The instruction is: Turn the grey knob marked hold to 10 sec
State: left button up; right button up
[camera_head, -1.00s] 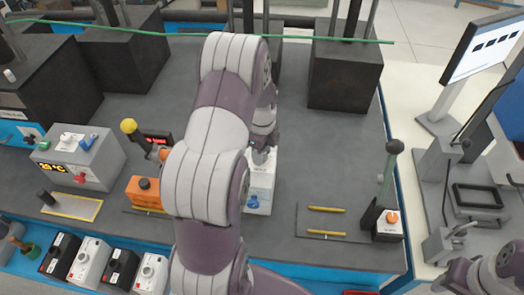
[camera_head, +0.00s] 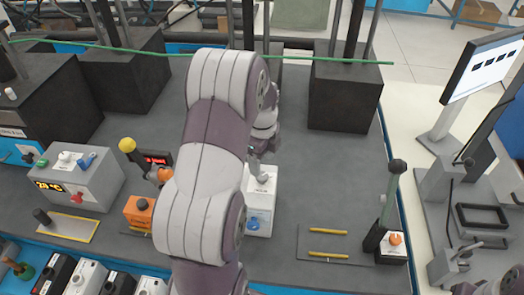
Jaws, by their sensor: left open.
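A white box (camera_head: 262,205) stands on the dark bench at the middle, partly covered by my left arm. A small grey knob (camera_head: 263,179) sits on its upper face, and a blue knob (camera_head: 253,223) is lower on its front. Any lettering or scale by the grey knob is too small to read. My left gripper (camera_head: 257,160) is open and points down just behind and above the grey knob; its fingers are small and partly hidden, and I see no grip on the knob.
An orange box (camera_head: 140,211) and a yellow ball-topped lever (camera_head: 128,146) are left of my arm. A grey box with a temperature display (camera_head: 77,180) is farther left. A plate with yellow bars (camera_head: 328,243) and a green lever (camera_head: 391,195) are at right. Bench between is clear.

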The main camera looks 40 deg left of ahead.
aim_at(262, 175)
pick_arm(q)
notch_tip(262, 175, up, 7)
jog(key=shift+p, duration=0.4)
jog(key=shift+r, duration=0.1)
